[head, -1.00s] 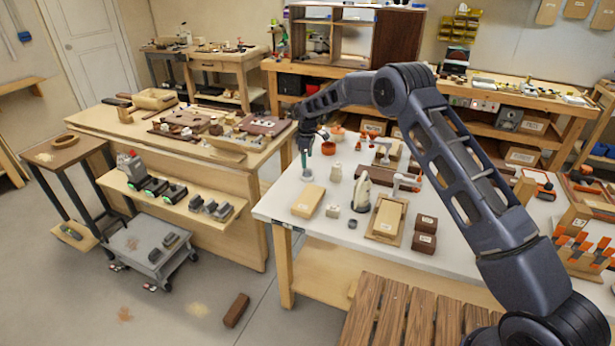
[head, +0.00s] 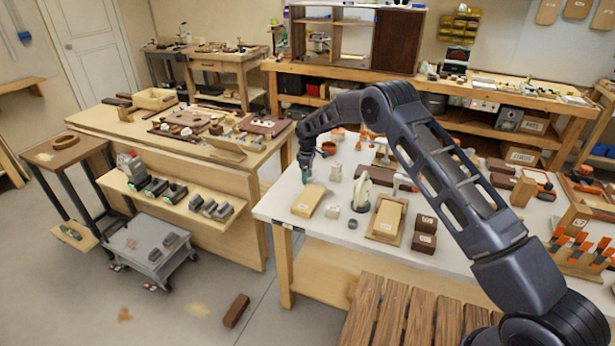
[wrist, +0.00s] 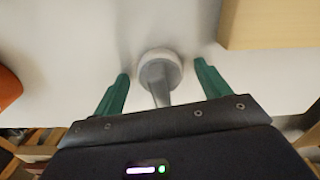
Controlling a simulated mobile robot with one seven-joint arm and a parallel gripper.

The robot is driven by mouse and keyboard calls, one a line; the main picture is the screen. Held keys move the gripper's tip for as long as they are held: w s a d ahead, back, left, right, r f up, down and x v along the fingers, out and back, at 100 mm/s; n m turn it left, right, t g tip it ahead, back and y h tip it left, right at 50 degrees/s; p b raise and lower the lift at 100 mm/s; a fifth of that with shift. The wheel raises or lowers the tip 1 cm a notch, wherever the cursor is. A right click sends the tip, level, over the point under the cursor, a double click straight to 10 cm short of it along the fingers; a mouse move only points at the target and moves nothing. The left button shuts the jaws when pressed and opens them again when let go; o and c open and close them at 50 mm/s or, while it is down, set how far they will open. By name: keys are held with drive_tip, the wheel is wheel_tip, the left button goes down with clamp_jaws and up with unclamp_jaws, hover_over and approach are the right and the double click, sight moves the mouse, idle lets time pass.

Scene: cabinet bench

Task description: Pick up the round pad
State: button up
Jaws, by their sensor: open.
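A round, pale grey-white pad (wrist: 160,68) shows in the wrist view, centred just ahead of the space between my green fingertips. My gripper (wrist: 158,82) is open, with one finger on each side of the pad and no visible contact. A grey shaft-like shape or shadow runs from the pad toward my gripper; I cannot tell which. In the head view my gripper (head: 305,180) is low over the white table, just behind a light wooden block (head: 308,201). I cannot make out the pad there.
The wooden block also shows at the upper right of the wrist view (wrist: 270,22). An orange object (wrist: 8,88) is at its left edge. On the white table (head: 275,207), a pale upright object (head: 361,192) and a framed board (head: 387,218) stand to the right.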

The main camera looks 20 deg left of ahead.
drive_tip(key=c, duration=1.1)
